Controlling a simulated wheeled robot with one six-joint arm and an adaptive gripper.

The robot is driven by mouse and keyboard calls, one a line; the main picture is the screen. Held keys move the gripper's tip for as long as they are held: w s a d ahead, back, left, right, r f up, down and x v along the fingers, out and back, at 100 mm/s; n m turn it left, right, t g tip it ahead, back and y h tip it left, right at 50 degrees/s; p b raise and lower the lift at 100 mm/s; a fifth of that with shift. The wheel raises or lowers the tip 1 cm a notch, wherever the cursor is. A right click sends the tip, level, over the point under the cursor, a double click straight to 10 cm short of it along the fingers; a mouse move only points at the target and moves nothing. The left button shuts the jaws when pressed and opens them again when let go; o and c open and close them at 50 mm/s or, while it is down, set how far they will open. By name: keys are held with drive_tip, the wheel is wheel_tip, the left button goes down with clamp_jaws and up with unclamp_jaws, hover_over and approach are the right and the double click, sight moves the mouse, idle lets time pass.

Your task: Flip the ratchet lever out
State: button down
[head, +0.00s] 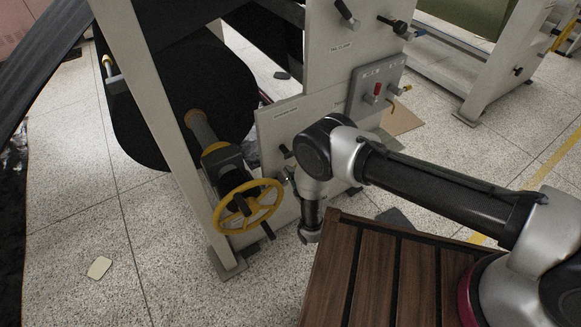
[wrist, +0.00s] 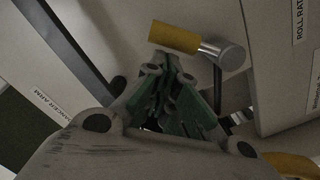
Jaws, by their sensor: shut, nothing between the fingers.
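A lever with a yellow grip (wrist: 175,38) and a round metal hub (wrist: 226,54) shows at the top of the wrist view. It is beside a panel label (wrist: 300,18) whose visible part reads "ROLL RAT", so I take it for the ratchet lever. The grip points left from the hub. My gripper (wrist: 172,62), with green inner fingers, is shut and empty, its tips just below the grip. I cannot tell whether they touch it. In the head view my wrist hides most of the gripper, and I cannot make out the lever there.
A yellow handwheel (head: 250,207) stands left of my wrist on the pale machine frame (head: 172,130). A large black roll (head: 165,85) is behind it. A control box (head: 377,92) with a red switch is up right. A brown slatted platform (head: 375,270) lies below my arm. Open floor is at left.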

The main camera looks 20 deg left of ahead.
drive_tip(key=shift+w+d+f+m, duration=0.15)
drive_tip(key=shift+w+d+m, duration=0.2)
drive_tip(key=shift+m, duration=0.25)
idle(0.4)
drive_tip(key=w+d+f+m, duration=0.1)
drive_tip(key=f+m, duration=0.4)
drive_tip(key=m, duration=0.2)
drive_tip(key=w+d+f+m, duration=0.2)
drive_tip(key=f+m, duration=0.2)
drive_tip(key=m, duration=0.4)
drive_tip(key=shift+w+f+g+y, duration=0.3)
drive_tip(key=shift+f+g, duration=0.05)
drive_tip(key=shift+g, duration=0.05)
drive_tip(key=shift+f, duration=0.1)
idle(0.6)
